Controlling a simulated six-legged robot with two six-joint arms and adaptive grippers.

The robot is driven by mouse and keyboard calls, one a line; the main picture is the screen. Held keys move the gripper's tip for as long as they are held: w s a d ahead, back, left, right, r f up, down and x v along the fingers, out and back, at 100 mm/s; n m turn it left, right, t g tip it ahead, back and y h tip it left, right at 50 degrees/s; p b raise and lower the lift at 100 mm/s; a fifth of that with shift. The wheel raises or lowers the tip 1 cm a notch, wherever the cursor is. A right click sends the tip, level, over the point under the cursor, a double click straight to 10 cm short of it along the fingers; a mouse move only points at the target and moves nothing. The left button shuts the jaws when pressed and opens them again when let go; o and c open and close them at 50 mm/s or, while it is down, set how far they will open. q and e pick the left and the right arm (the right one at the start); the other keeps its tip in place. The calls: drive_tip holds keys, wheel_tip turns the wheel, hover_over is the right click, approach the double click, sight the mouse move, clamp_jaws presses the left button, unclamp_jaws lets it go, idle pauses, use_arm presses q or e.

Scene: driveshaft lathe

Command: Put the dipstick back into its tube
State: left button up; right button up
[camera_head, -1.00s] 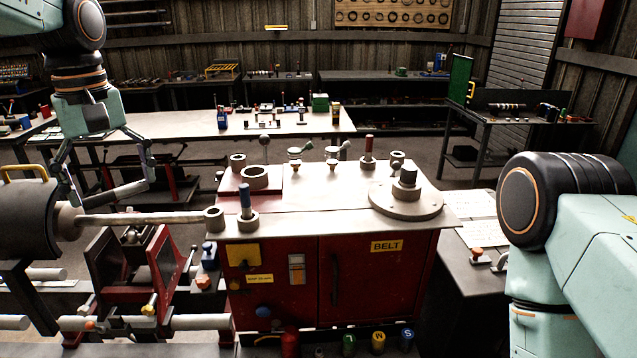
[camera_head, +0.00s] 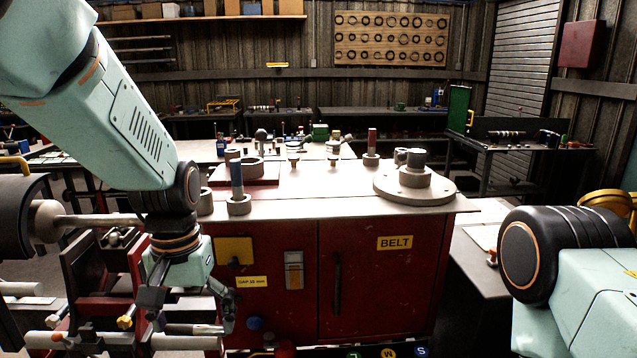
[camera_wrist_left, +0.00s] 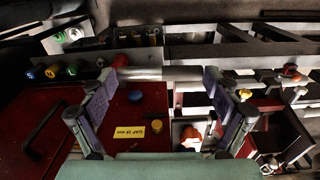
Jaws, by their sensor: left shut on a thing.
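My left gripper (camera_head: 192,325) is low in front of the red cabinet's left side. A short grey cylinder (camera_head: 195,329) spans its two fingertips, held crosswise. In the left wrist view the fingers (camera_wrist_left: 160,80) stand wide apart with a grey cylinder (camera_wrist_left: 165,74) across between the tips; whether part of it is a bar behind, I cannot tell. I cannot pick out a dipstick or its tube for sure. My right arm shows at the right, but its gripper is out of view.
The red cabinet (camera_head: 365,285) has a grey top (camera_head: 320,195) with posts and a round flange (camera_head: 414,186). Grey bars (camera_head: 185,343) and a red stand (camera_head: 90,262) are close around the left gripper. Coloured caps (camera_wrist_left: 52,72) show in the wrist view.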

use_arm(q)
drive_tip(key=s+f+b, duration=0.2)
drive_tip(key=f+b, duration=0.3)
drive_tip(key=f, duration=0.3)
drive_tip(key=s+f+b, duration=0.3)
drive_tip(key=f+b, duration=0.1)
drive_tip(key=f, duration=0.3)
drive_tip(key=shift+d+f+b, duration=0.4)
drive_tip(key=shift+d, duration=0.1)
